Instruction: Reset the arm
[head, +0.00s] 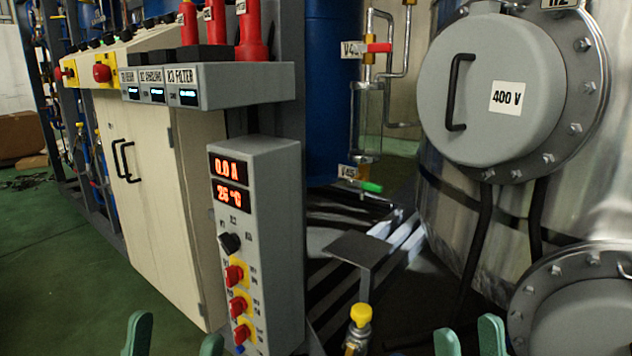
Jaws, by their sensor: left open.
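My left gripper (174,341) shows at the bottom edge, left of centre. Its two green fingertips are wide apart with nothing between them, in front of the green floor and the beige cabinet. My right gripper (469,341) shows at the bottom edge, right of centre. Its two green fingertips are apart, with a smaller gap, and nothing shows between them. Only the fingertips are in view. Both arms and the rest of the grippers are out of the frame.
A grey control box (262,210) with red knobs stands between the grippers. A beige cabinet (150,190) is at left. A steel vessel with a grey 400 V cover (485,130) fills the right. A yellow-capped fitting (361,314) stands near my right gripper. Green floor (50,270) is open at left.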

